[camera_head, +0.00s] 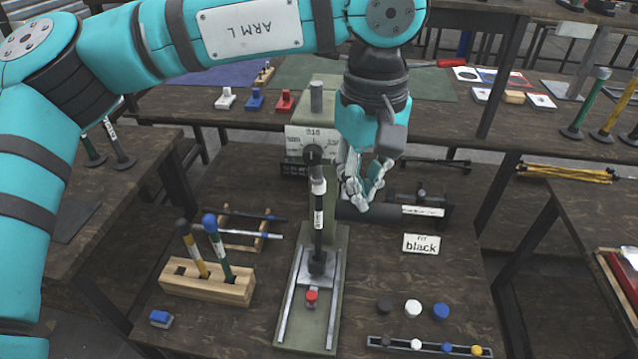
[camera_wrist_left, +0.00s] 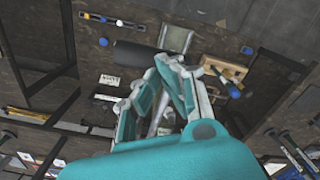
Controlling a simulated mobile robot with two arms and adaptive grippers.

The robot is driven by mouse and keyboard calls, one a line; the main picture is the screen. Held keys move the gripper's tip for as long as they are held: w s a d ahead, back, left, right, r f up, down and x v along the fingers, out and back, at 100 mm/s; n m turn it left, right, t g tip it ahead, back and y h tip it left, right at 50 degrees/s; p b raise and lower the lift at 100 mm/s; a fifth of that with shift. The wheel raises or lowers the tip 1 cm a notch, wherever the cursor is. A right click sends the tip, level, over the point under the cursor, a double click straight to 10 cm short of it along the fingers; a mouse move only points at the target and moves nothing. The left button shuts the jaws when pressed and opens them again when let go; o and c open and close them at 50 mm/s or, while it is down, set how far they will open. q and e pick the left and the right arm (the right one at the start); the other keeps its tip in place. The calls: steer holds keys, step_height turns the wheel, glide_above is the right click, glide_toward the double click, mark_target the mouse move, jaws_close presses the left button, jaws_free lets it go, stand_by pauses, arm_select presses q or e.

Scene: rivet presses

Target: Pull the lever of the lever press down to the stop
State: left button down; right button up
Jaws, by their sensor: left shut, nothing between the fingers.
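The lever press stands on the middle of the table, with a long pale green base (camera_head: 337,290). Its black lever (camera_head: 318,225) rises from a pivot on the base, with a white band and a black knob (camera_head: 313,155) at the top. A red knob (camera_head: 311,297) sits low on the base. My left gripper (camera_head: 362,198) is shut and empty, just right of the lever and apart from it in the picture; the depth between them is hard to tell. In the left wrist view the fingers (camera_wrist_left: 178,70) point toward the press base (camera_wrist_left: 176,38). My right gripper is out of view.
A wooden block (camera_head: 205,284) with yellow and green levers stands left of the press. A dark cylinder (camera_head: 370,212) lies behind the sign reading "black" (camera_head: 421,243). Several coloured knobs and a rack (camera_head: 400,344) are at front right.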

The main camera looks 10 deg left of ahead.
mark_target(358, 222)
arm_select(q)
steer(key=shift+s+f+b, duration=0.15)
steer(key=shift+f+b, duration=1)
steer(key=shift+f, duration=0.35)
steer(key=shift+f+b, duration=0.95)
steer(key=shift+f, duration=0.25)
steer(key=shift+f+b, duration=0.35)
steer(key=shift+f, duration=0.2)
step_height(358, 222, down, 3)
steer(key=b, duration=0.2)
steer(key=shift+a+b, duration=0.1)
steer(key=shift+b, duration=0.2)
steer(key=shift+f, duration=0.1)
